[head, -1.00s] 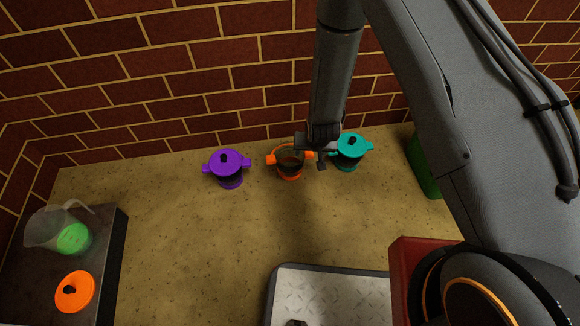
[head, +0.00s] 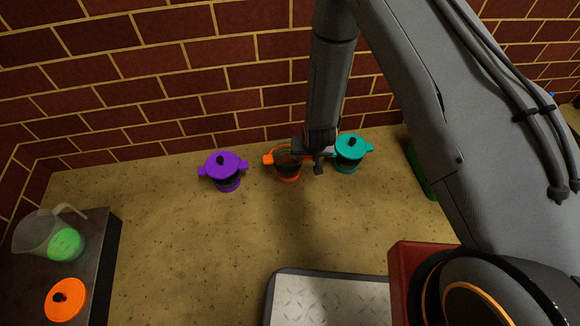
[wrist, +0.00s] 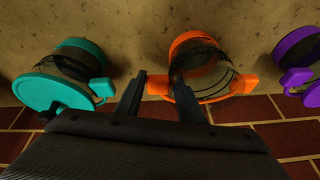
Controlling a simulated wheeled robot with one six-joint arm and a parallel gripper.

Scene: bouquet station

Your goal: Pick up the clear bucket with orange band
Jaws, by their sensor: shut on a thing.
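The clear bucket with orange band (head: 287,163) stands upright and lidless on the tan counter, between a purple pot and a teal pot. In the wrist view the bucket (wrist: 208,80) shows its orange rim, side handles and base band. My gripper (head: 308,154) is at the bucket's right side in the head view. In the wrist view my gripper's dark fingers (wrist: 159,95) lie on either side of one orange handle and are shut on it. The fingers partly cover the bucket's near rim.
A purple lidded pot (head: 224,168) stands left of the bucket, and a teal lidded pot (head: 349,152) stands close on the right. A brick wall (head: 180,90) rises behind. A clear jug (head: 40,235) and an orange lid (head: 65,300) sit on a dark block at left.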

